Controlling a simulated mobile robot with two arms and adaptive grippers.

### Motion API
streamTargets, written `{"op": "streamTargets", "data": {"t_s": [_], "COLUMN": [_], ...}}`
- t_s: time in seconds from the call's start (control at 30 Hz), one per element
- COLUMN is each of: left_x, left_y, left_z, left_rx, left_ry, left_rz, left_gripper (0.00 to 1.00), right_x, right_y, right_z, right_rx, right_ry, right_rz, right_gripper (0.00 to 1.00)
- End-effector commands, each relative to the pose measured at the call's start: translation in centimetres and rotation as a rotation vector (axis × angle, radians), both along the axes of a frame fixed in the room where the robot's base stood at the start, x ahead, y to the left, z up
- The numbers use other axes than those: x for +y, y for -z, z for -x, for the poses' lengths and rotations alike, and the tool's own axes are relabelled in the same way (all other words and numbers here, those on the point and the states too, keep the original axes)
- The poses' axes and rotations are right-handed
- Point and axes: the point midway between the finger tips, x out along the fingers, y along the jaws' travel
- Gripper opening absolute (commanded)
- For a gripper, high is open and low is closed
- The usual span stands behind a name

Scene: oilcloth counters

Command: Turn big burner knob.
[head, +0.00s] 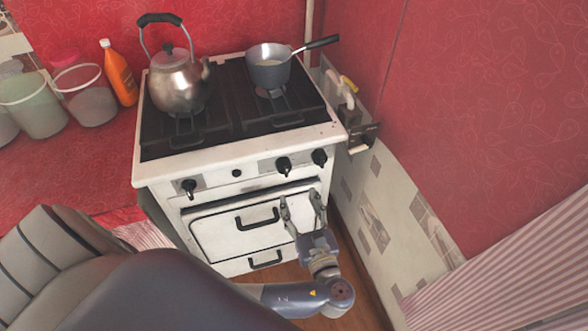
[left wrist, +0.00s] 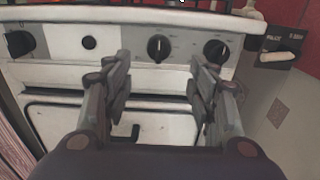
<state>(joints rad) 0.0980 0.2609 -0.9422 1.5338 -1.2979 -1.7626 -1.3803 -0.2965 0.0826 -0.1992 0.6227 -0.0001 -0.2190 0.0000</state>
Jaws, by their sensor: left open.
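The white stove (head: 150,172) has a front panel with black knobs: a left knob (head: 189,187), a small round button (head: 236,173), a middle-right knob (head: 283,166) and a far-right knob (head: 319,157). I cannot tell which is the big burner knob. My left gripper (head: 300,199) is open and empty in front of the oven door, just below the two right knobs and apart from them. In the left wrist view, the middle-right knob (left wrist: 158,48) shows between the fingertips; the far-right knob (left wrist: 215,50) is beyond the right finger. My right gripper is not in view.
A metal kettle (head: 178,82) and a grey saucepan (head: 269,70) stand on the stove top. An oven door handle (head: 257,220) projects below the panel. A tiled wall (head: 375,200) is close on the right. Canisters and an orange bottle (head: 118,73) are left.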

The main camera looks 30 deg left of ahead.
Motion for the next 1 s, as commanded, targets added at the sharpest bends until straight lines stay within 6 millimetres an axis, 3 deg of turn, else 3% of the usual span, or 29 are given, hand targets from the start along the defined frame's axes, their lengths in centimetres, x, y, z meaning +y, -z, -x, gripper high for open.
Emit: {"op": "streamTargets", "data": {"t_s": [0.23,0.6,1.0], "left_x": [2.7,7.4,8.1], "left_y": [-0.2,0.0,0.0], "left_z": [-2.3,-6.2,-6.9], "left_rx": [-0.002,0.0,0.001], "left_ry": [-0.002,-0.002,-0.001], "left_rz": [-0.007,-0.003,-0.001], "left_gripper": [0.53,0.53,0.53], "right_x": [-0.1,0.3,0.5], "right_y": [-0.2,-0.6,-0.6], "right_z": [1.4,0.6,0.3], "right_rx": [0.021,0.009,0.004], "right_ry": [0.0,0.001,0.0], "right_rz": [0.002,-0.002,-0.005], "right_gripper": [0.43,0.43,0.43]}}
